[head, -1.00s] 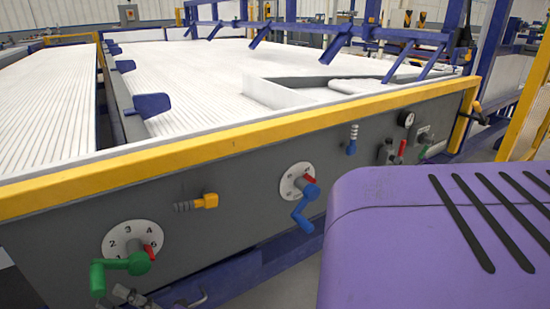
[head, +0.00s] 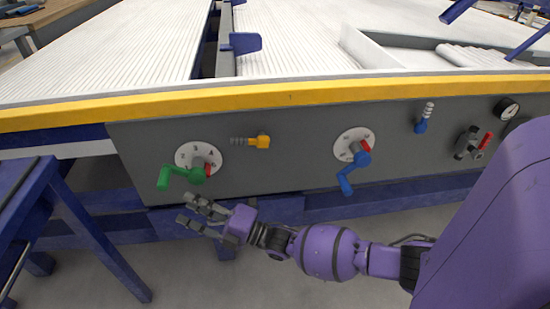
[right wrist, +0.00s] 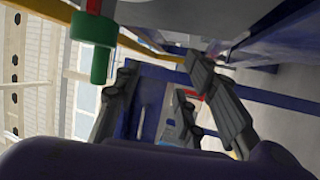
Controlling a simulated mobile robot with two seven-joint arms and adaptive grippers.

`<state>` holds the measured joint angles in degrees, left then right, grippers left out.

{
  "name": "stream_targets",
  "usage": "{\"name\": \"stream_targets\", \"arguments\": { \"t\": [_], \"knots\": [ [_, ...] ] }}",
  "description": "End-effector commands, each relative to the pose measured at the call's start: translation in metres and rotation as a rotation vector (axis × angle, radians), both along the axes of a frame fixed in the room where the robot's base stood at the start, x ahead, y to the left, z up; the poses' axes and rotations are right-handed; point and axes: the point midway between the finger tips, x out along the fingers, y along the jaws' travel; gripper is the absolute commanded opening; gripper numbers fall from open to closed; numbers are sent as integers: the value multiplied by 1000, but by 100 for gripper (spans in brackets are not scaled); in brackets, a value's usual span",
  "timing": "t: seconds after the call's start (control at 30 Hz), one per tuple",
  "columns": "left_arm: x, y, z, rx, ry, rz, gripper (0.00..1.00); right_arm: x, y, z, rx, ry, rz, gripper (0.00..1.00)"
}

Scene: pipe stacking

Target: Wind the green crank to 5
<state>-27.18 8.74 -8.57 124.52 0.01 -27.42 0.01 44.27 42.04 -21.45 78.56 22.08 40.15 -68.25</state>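The green crank (head: 182,173) sits on a round white numbered dial (head: 186,157) on the grey side panel. Its arm points left from the hub, with the grip hanging at the left end. A red pointer (head: 208,168) shows right of the hub; 3 and 4 are readable at the dial's top, but the pointed-at number is not clear. My right gripper (head: 188,208) is open and empty just below the crank, apart from it. In the right wrist view the green crank (right wrist: 94,45) is at upper left, outside the spread fingers (right wrist: 165,70). My left gripper is not in view.
A blue crank (head: 352,170) on its own dial is to the right. A yellow-orange fitting (head: 262,142) is between the dials. A yellow rail (head: 300,95) runs above the panel. A blue trestle (head: 75,220) stands at the left. Floor below is clear.

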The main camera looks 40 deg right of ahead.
Motion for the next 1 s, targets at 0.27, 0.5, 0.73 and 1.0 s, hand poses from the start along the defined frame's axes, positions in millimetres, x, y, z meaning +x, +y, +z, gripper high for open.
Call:
{"name": "stream_targets", "arguments": {
  "t": [0.27,0.5,0.73,1.0],
  "knots": [
    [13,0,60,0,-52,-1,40,-9,-19,9,-252,160,1,37],
    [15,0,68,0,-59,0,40,-50,-44,-3,-262,179,-1,37],
    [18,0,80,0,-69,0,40,-87,-52,-6,-217,233,10,37],
    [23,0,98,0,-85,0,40,-127,-23,-26,-39,488,13,37]
  ]
}}
